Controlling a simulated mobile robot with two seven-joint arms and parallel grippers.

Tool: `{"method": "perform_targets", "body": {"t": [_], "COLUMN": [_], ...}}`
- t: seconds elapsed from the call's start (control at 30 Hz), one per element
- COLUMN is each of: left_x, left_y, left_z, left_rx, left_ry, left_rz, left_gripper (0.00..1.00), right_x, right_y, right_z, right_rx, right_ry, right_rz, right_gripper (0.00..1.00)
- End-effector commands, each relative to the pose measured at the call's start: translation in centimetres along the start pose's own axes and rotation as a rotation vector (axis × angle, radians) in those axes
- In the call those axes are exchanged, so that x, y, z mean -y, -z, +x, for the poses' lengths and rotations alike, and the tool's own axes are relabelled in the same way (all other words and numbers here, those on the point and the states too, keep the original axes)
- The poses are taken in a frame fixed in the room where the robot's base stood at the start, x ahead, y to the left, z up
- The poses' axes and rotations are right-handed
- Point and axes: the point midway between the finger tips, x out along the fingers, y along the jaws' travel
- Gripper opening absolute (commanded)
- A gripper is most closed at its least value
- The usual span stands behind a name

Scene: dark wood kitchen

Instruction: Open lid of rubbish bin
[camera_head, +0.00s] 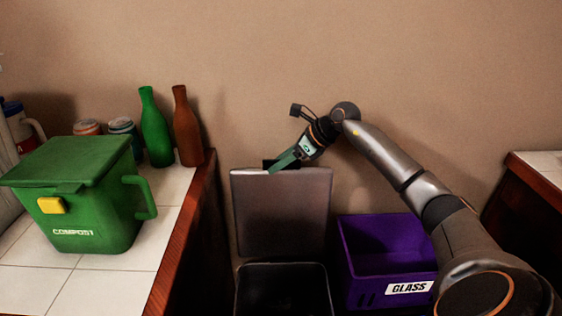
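The rubbish bin (240,300) stands on the floor between the counter and a purple crate. Its grey lid (281,220) is raised and stands about upright behind the dark open mouth of the bin. My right gripper (274,165) is at the top edge of the lid, with the arm reaching in from the right. Its fingers overlap the lid's top edge in the picture; I cannot tell whether they touch it or how far apart they are. The lower part of the bin is cut off by the frame. My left gripper is not in view.
A purple crate (376,262) labelled GLASS stands right of the bin. On the tiled counter at left are a green compost caddy (85,215), a green bottle (155,135), a brown bottle (186,135) and cans (122,127). A wall is behind the bin.

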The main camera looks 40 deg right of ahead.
Motion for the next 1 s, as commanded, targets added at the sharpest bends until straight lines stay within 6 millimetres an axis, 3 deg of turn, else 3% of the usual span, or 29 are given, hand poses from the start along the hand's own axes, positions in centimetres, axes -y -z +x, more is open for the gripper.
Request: {"method": "perform_targets", "body": {"t": [0.07, 0.5, 1.0], "left_x": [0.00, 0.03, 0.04], "left_y": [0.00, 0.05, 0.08], "left_z": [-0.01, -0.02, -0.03], "left_rx": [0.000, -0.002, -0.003], "left_ry": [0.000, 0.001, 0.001], "left_rz": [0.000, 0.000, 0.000], "left_gripper": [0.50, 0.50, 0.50], "right_x": [0.00, 0.03, 0.12], "right_y": [0.01, 0.02, 0.03], "right_z": [-0.02, -0.04, -0.06], "right_rx": [0.000, 0.000, 0.000], "right_ry": [0.000, 0.001, 0.004], "right_rz": [0.000, 0.000, 0.001], "right_gripper": [0.47, 0.00, 0.00]}}
